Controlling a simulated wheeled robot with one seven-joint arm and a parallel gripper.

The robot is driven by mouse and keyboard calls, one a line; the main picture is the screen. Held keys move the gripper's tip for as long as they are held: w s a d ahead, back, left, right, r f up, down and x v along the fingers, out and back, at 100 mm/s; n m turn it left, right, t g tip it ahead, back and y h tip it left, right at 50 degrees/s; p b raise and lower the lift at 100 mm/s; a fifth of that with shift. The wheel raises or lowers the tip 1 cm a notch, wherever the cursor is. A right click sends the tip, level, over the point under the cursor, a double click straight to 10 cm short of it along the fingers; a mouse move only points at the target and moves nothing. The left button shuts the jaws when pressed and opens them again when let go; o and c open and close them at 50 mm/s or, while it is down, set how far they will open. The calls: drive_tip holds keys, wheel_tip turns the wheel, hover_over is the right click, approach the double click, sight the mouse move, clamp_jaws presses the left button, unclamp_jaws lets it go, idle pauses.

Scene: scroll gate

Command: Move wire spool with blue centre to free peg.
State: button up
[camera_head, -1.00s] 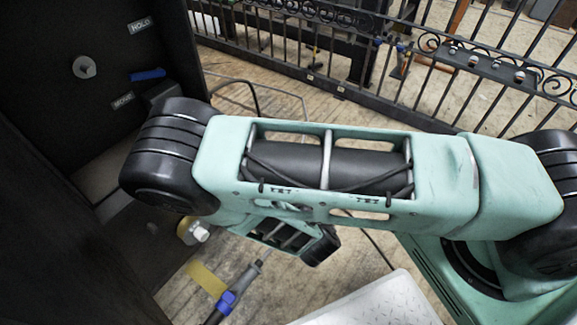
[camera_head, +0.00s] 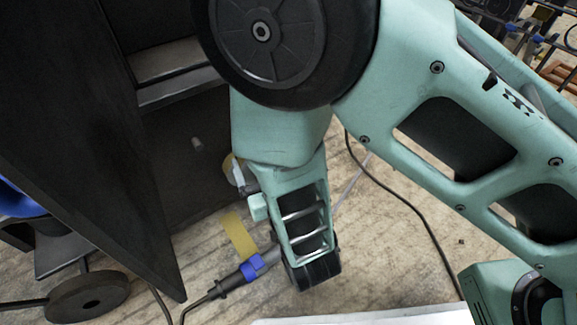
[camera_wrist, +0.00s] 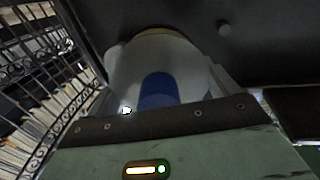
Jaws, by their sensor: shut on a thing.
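The wire spool (camera_wrist: 190,62), pale with a tan rim at its top and a blue centre (camera_wrist: 158,90), fills the middle of the wrist view. My gripper (camera_wrist: 160,85) is shut on it, with pale fingers partly showing at its sides. In the head view, a pale and yellow round thing (camera_head: 230,170), apparently the spool, shows beside my wrist, partly hidden. A bare grey peg (camera_wrist: 224,28) sticks out of the dark panel above and right of the spool. A bare peg (camera_head: 197,144) also shows in the head view, left of the spool and apart from it.
A dark cabinet wall (camera_head: 90,150) stands at the left, its edge near my arm. A cable with a blue connector (camera_head: 252,266) and a yellow floor strip (camera_head: 240,236) lie below my wrist. A wrought-iron gate (camera_wrist: 55,75) stands at the left of the wrist view.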

drive_tip(key=s+a+f+n+g+y+b, duration=0.1)
drive_tip(key=s+a+n+y+b, duration=0.2)
drive_tip(key=a+b, duration=0.45)
drive_tip(key=b, duration=0.2)
approach(194, 137)
drive_tip(key=shift+w+a+m+g, duration=0.15)
drive_tip(key=shift+w+a+m, duration=0.05)
drive_tip(key=shift+w, duration=0.25)
drive_tip(key=shift+w+a+m+g, duration=0.15)
drive_tip(key=shift+w+a+m, duration=0.05)
drive_tip(key=shift+w, duration=0.25)
drive_tip(key=shift+r+p, duration=0.15)
drive_tip(key=shift+p, duration=0.25)
drive_tip(key=shift+p+x, duration=0.5)
drive_tip(key=shift+x, duration=1.7)
idle(3.3)
